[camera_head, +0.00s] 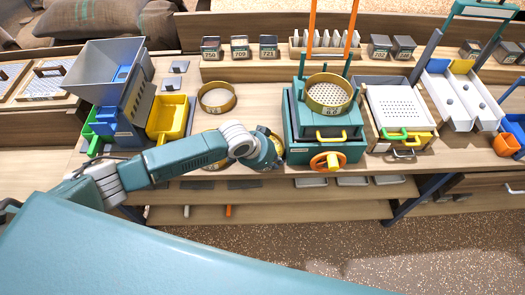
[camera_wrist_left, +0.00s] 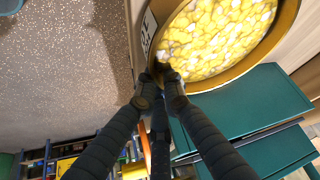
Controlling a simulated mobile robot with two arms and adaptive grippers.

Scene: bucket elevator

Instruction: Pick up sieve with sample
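The sieve with sample (camera_wrist_left: 278,42) fills the upper right of the left wrist view. It has a brass-coloured rim with a white label, and yellow and whitish lumps (camera_wrist_left: 215,35) inside. In the head view only a sliver of the sieve shows behind my left wrist, left of the teal shaker. My left gripper (camera_wrist_left: 163,72) has its dark fingers drawn close together at the near rim, apparently pinching it. In the head view my left gripper is mostly hidden by its own wrist. My right gripper is in neither view.
The teal shaker (camera_head: 297,140) carries a brass sieve (camera_head: 330,94) and has upright rods. An empty-looking brass ring sieve (camera_head: 217,97) lies to the left. A grey hopper machine (camera_head: 120,85) and yellow bin (camera_head: 168,117) stand further left. A white perforated tray (camera_head: 402,107) is at right.

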